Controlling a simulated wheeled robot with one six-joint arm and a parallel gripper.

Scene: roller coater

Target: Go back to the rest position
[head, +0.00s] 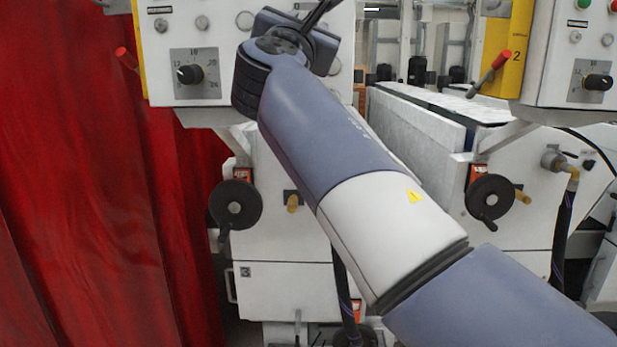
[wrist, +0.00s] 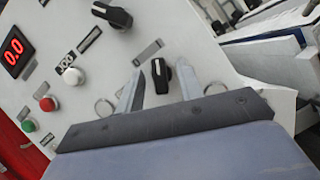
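My gripper (wrist: 160,71) is in front of a white control panel (wrist: 225,65). Its two grey fingers stand apart, with a black rotary knob (wrist: 161,76) showing between them. I see no finger closed on the knob, but I cannot tell how far the fingertips are from the panel. In the head view my arm stretches from the lower right to the upper left, and the wrist end covers part of the left machine's panel (head: 215,38). The fingertips are not clear there.
The panel also has a red 0.0 display (wrist: 14,50), another black knob (wrist: 113,16), and white (wrist: 72,76), red (wrist: 47,103) and green (wrist: 29,125) buttons. A red curtain (head: 90,190) hangs at left. A second machine's panel (head: 570,55) and handwheels (head: 235,205) are nearby.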

